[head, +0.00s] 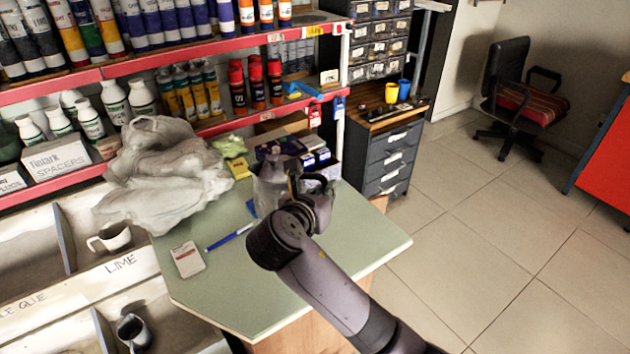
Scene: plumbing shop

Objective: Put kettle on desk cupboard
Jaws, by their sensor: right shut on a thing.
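A greyish, see-through kettle (267,188) is at the far part of the green-topped desk (365,230). My right gripper (300,180) is shut on it from its right side, and the gripper and wrist hide part of it. I cannot tell whether the kettle's base touches the desk top. A dark grey drawer cupboard (392,160) with a wooden top stands behind the desk to the right. My left gripper is not in view.
Blue and yellow cups (391,92) stand on the cupboard. Shelves of bottles line the left. Tiled floor (490,230) is clear to the right.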

